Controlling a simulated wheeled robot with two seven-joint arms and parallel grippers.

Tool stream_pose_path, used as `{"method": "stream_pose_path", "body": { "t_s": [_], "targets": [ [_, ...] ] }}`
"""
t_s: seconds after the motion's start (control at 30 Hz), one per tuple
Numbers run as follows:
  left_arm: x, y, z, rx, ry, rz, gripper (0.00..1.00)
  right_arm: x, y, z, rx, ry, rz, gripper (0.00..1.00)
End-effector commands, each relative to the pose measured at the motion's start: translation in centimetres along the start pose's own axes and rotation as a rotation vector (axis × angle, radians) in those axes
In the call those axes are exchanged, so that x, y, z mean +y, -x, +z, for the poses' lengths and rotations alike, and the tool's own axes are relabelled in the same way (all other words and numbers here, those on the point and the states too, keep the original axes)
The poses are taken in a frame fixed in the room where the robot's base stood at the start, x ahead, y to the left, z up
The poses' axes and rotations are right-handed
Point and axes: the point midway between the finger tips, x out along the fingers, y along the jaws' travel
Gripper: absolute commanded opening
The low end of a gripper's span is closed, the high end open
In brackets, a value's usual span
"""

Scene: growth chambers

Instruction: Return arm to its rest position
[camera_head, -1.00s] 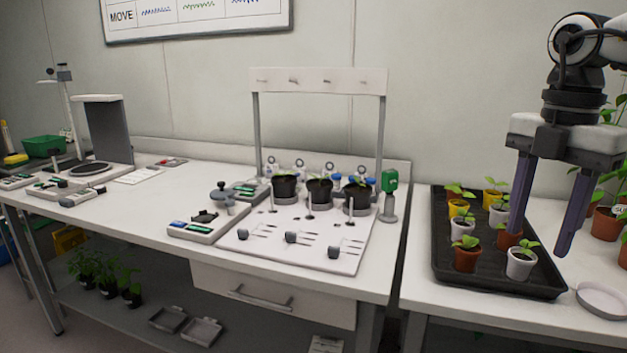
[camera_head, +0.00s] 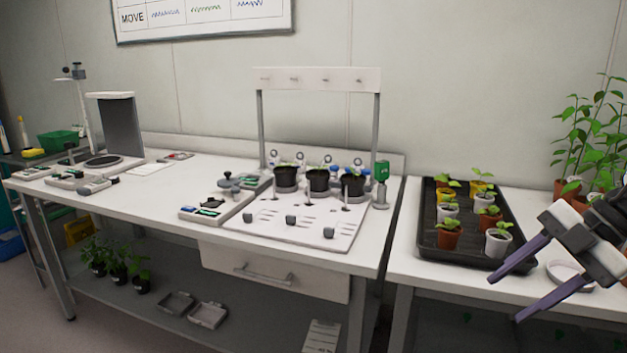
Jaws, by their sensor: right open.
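My right gripper (camera_head: 505,294) is at the lower right, at the front edge of the right table. Its two purple fingers are spread apart, point left and slightly down, and hold nothing. Its palm and wrist run off toward the right edge of the picture. The fingers are in front of the right table and partly cover a shallow white dish (camera_head: 569,276). My left gripper is not in view.
A black tray (camera_head: 427,240) with several small potted seedlings stands on the right table, left of my right gripper. Taller plants (camera_head: 590,135) stand behind it. The long bench (camera_head: 130,205) carries a white board with black pots under a rack (camera_head: 318,79).

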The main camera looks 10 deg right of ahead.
Motion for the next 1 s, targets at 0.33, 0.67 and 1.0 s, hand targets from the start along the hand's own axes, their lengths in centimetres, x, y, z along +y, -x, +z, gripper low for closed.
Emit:
{"method": "stream_pose_path", "body": {
  "t_s": [0.33,0.67,1.0],
  "targets": [
    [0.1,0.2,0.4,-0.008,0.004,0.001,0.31,-6.0,-11.5,5.4,0.22,-0.293,0.541,0.47],
    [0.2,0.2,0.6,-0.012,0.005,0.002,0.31,-15.7,-23.6,6.1,0.126,-0.778,0.829,0.47],
    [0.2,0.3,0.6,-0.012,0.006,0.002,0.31,-25.2,-36.0,-3.6,0.002,-1.285,0.713,0.47]
  ]
}}
